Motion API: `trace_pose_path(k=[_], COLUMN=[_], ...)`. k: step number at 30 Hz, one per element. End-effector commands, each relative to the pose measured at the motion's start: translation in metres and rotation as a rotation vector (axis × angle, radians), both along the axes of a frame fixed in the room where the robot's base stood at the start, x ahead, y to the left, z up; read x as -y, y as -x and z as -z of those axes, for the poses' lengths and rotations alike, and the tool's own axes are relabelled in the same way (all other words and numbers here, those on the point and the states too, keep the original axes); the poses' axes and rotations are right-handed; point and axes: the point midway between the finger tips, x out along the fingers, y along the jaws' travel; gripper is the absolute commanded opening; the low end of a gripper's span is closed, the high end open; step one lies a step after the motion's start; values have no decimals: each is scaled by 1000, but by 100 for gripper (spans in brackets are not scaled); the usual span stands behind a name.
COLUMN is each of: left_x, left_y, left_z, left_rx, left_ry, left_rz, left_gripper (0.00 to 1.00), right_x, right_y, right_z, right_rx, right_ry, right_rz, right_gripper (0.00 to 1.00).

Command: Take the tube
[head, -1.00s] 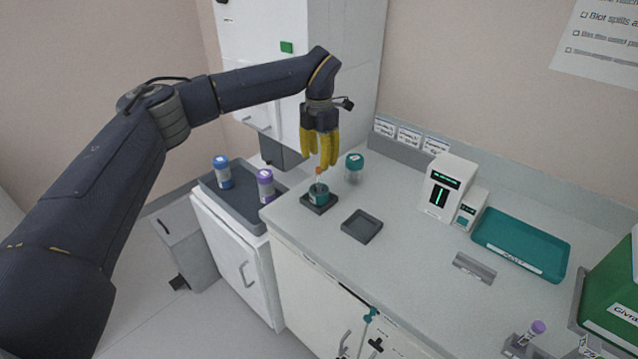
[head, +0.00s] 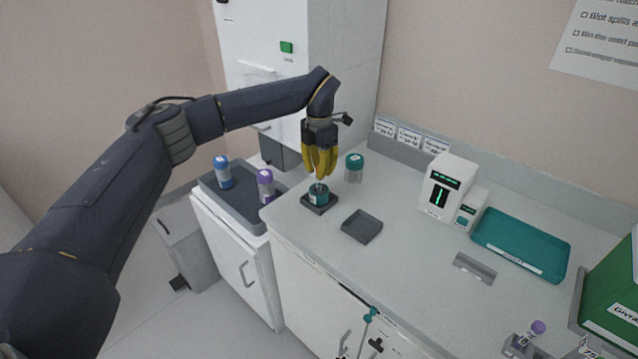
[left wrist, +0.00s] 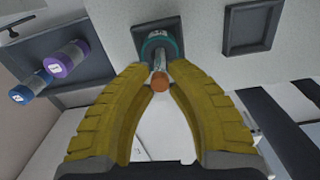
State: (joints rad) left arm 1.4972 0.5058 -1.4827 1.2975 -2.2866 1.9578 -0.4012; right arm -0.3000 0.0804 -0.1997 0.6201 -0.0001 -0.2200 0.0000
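A thin tube with an orange end (left wrist: 160,82) stands in a teal-rimmed pot (left wrist: 150,43), which sits on a small dark square base (head: 320,203) on the counter. My left gripper (head: 319,178) points down over the pot, its yellow fingers drawn together around the tube. In the left wrist view the fingertips (left wrist: 159,66) lie on either side of the tube, just above the pot, and appear to touch it. In the head view the fingers hide the orange end. My right gripper is not in view.
A teal-capped jar (head: 355,167) stands close behind the gripper. A dark empty tray (head: 361,226) lies to the right. Blue-capped (head: 222,172) and purple-capped (head: 265,186) containers stand at left. A white device (head: 446,187) and teal tray (head: 520,244) are further right.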

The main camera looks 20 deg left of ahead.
Motion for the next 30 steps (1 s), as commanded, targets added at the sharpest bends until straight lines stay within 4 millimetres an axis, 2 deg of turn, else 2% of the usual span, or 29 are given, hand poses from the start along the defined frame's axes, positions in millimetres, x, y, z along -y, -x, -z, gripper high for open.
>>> trace_pose_path(k=[1, 3, 20, 26, 30], left_x=[0, 0, 0, 0, 0], left_y=[0, 0, 0, 0, -1], left_z=[0, 0, -1, -11, -28], left_rx=[0, 0, 0, 1, 4], left_ry=[0, 0, 0, 0, -1], left_rz=[0, 0, 0, 0, 1], left_gripper=[7, 0, 0, 0, 0], right_x=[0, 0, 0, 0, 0], right_y=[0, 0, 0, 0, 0], right_z=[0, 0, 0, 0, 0], right_rx=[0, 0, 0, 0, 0], right_ry=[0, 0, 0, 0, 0], right_rz=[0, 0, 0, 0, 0], right_gripper=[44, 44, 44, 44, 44])
